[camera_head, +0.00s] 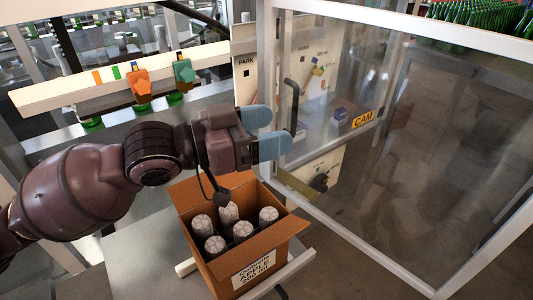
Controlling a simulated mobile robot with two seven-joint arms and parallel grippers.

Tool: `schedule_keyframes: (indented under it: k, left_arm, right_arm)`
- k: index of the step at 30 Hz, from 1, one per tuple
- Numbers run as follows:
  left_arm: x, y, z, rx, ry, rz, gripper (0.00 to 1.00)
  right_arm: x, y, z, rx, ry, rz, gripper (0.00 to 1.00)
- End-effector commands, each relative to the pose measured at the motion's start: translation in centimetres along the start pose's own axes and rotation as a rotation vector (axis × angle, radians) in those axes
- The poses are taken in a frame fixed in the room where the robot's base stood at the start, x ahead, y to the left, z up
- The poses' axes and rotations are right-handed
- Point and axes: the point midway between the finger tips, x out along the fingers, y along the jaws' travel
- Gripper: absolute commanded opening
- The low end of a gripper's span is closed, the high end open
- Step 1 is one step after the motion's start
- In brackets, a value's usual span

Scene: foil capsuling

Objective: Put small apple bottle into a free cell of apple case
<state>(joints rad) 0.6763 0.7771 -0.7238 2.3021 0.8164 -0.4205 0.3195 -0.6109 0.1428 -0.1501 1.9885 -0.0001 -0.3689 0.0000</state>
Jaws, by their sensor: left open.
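The apple case (288,231) is an open brown cardboard box with a white label on its front, and the word APPLE is partly readable there. Several bottles with silver-grey foil tops, such as one foil-topped bottle (215,246), stand upright inside it. The walls and bottles hide much of the inside, so I cannot tell which cell is free. My left gripper (270,132) has blue fingertips. It is open and empty above the back of the case, pointing right. I cannot pick out a separate small apple bottle outside the case. My right gripper is out of view.
A pale bar (62,95) at the upper left carries an orange tag piece (139,86) and a green tag piece (183,74), with green glass below. A framed clear door (400,130) fills the right. Green bottles (470,14) crowd the top right.

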Motion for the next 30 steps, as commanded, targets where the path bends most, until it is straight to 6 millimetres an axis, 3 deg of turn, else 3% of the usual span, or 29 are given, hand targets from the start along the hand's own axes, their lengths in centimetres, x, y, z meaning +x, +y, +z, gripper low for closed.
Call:
schedule_keyframes:
  k: [6, 15, 30]
  left_arm:
    - [0.0, 0.1, -4.6, 0.005, 0.003, 0.001, 0.69]
    - [0.0, 0.0, -9.1, 0.002, 0.002, 0.001, 0.69]
    - [0.0, 0.0, -10.1, 0.000, 0.001, 0.000, 0.69]
  right_arm:
    - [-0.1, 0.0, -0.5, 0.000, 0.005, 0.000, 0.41]
    - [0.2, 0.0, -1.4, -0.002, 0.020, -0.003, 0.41]
    - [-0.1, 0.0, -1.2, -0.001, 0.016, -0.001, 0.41]
